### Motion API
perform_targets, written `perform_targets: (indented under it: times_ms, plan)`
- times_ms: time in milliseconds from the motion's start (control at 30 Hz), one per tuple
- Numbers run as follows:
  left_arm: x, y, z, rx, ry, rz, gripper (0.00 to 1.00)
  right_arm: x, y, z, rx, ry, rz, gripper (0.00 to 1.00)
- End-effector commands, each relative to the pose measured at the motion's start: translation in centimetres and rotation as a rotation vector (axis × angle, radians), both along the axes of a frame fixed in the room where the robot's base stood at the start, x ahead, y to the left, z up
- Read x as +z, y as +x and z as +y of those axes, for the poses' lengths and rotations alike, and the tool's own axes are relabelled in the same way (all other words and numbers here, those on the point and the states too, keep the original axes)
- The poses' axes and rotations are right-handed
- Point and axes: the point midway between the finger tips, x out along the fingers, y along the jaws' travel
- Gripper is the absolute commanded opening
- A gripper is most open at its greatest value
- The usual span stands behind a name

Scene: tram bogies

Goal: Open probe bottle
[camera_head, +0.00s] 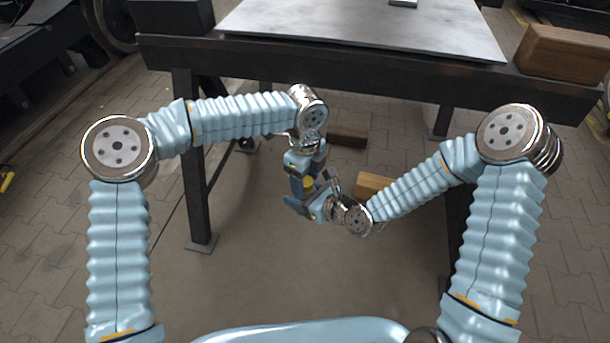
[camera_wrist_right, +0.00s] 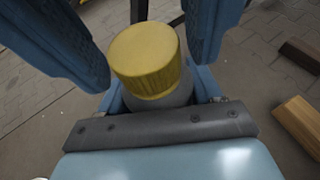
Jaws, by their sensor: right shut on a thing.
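The probe bottle (camera_wrist_right: 178,97) is grey with a ribbed yellow cap (camera_wrist_right: 150,60), which also shows in the head view (camera_head: 308,184). My right gripper (camera_head: 309,198) is shut on the bottle body below the cap. The cap is still seated on the bottle. My left gripper (camera_head: 306,170) points down from above. Its two blue fingers show large at the upper left and upper right of the right wrist view, one on each side of the cap, with gaps visible. The bottle body is mostly hidden in the head view.
A dark steel table frame (camera_head: 360,72) with a grey metal plate (camera_head: 370,25) stands beyond my arms. A wooden block (camera_head: 563,53) rests at its right end. Wooden pieces (camera_head: 373,186) lie lower down near the right forearm. Paved floor below is mostly clear.

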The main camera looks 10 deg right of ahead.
Motion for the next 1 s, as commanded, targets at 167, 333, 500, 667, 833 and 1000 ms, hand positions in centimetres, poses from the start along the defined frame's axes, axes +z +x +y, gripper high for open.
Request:
perform_targets:
  times_ms: [167,333,500,667,833,1000]
  plan:
    - [0.03,0.01,0.00,0.000,0.000,0.000,0.29,0.03,0.01,0.01,0.000,0.001,-0.001,0.00]
    - [0.04,0.01,0.00,0.000,0.000,0.000,0.04,0.03,0.01,0.01,0.000,0.001,-0.001,0.00]
    - [0.15,0.01,-0.02,0.153,0.005,-0.004,0.04,0.03,0.00,0.02,0.000,0.001,-0.001,0.00]
    - [0.10,0.02,0.01,0.286,0.003,-0.002,0.04,0.02,0.00,0.01,0.000,0.001,-0.001,0.00]
    - [0.08,0.02,0.01,0.284,0.002,-0.001,0.04,0.02,0.00,0.01,0.000,0.000,0.000,0.00]
    - [0.09,0.03,0.02,0.283,0.002,-0.001,0.60,0.01,-0.01,0.02,0.000,0.000,0.000,0.00]
